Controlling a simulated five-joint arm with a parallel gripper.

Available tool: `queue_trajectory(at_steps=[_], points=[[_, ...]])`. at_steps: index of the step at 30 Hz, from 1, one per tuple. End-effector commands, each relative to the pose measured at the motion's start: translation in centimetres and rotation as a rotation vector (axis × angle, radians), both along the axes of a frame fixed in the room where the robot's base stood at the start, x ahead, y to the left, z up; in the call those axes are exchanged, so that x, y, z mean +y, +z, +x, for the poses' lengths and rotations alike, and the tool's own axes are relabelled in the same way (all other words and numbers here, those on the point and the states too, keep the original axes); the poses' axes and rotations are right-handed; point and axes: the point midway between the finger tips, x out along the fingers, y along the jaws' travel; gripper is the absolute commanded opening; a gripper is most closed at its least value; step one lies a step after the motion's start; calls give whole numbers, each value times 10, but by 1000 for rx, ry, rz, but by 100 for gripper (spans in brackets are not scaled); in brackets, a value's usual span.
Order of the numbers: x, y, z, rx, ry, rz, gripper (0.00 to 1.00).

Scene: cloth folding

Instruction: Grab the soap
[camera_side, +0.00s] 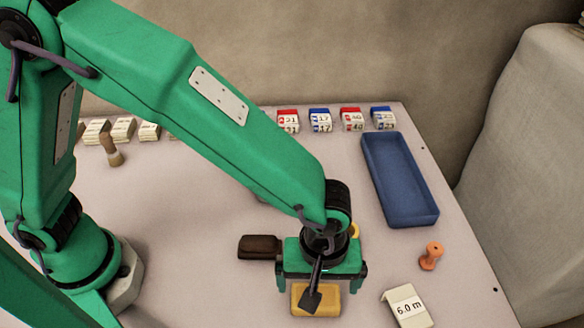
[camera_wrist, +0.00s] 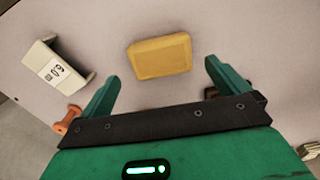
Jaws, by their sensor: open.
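The soap looks like a yellow rounded block (camera_side: 328,300) lying flat on the table, partly hidden by my gripper in the side view. In the wrist view the soap (camera_wrist: 160,57) lies beyond the fingertips, roughly between the lines of the two fingers. My gripper (camera_side: 322,284) is above and just behind the soap, pointing down. In the wrist view my gripper (camera_wrist: 160,76) has its two green fingers wide apart with nothing between them. I cannot tell how high the fingertips are above the table.
A white block marked 6.0 m (camera_side: 408,306) and an orange spool (camera_side: 431,256) stand to the right. A dark brown block (camera_side: 259,247) lies to the left. A blue tray (camera_side: 428,216) and several number blocks (camera_side: 320,120) are farther back. A wooden peg (camera_side: 111,150) stands far left.

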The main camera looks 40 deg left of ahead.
Motion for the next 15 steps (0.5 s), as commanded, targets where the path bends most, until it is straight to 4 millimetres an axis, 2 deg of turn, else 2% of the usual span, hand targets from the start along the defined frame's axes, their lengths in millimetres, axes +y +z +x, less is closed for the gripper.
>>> queue_trajectory(at_steps=[15], points=[[1,-47,-3,3,0,3,100]])
